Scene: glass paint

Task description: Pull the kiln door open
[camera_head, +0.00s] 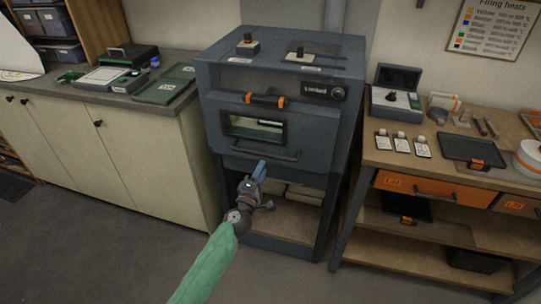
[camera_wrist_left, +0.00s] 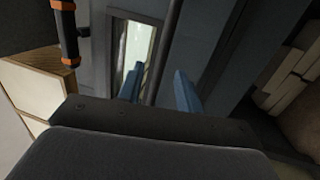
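The kiln (camera_head: 215,120) is a dark grey-blue cabinet in the middle of the head view. Its door has a small framed window (camera_head: 256,128) and a dark bar handle (camera_head: 285,155) below it; the door looks shut. My left gripper (camera_head: 261,168), with blue fingers, is at the left part of this bar. In the left wrist view the two fingers (camera_wrist_left: 158,86) stand apart, with the dark bar (camera_wrist_left: 163,52) running between them. There are gaps on both sides of the bar, so the gripper is open. My right gripper is not in view.
An orange-and-black handle (camera_head: 265,100) sits above the window. An open shelf (camera_head: 283,218) lies under the kiln door. A cream cabinet (camera_head: 85,140) stands left, a wooden workbench (camera_head: 440,180) right. The grey floor (camera_head: 110,250) in front is clear.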

